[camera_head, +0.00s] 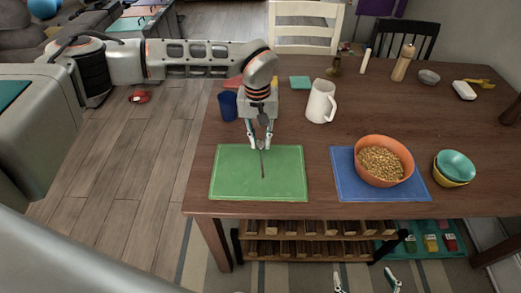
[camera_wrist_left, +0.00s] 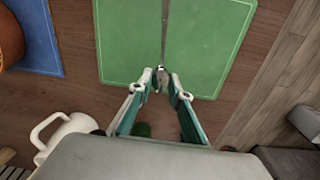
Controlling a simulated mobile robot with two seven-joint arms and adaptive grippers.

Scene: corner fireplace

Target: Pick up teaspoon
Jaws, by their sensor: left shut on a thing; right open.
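The teaspoon (camera_head: 263,168) is a thin, dark grey spoon. My left gripper (camera_head: 261,147) is shut on it above the far part of the green placemat (camera_head: 230,180). Its thin handle points toward the near side, and its bowl end is up between the fingers. In the left wrist view the spoon (camera_wrist_left: 164,38) runs out from between the fingertips of my left gripper (camera_wrist_left: 161,84) over the green mat. I cannot tell how far it is above the mat. My right gripper (camera_head: 366,279) is open and empty, low at the bottom edge of the head view.
A white pitcher (camera_head: 320,102) and a dark blue cup (camera_head: 228,106) stand near my left gripper. To the right, an orange bowl (camera_head: 370,143) of cereal sits on a blue placemat (camera_head: 344,176). Stacked small bowls (camera_head: 455,166) are further right.

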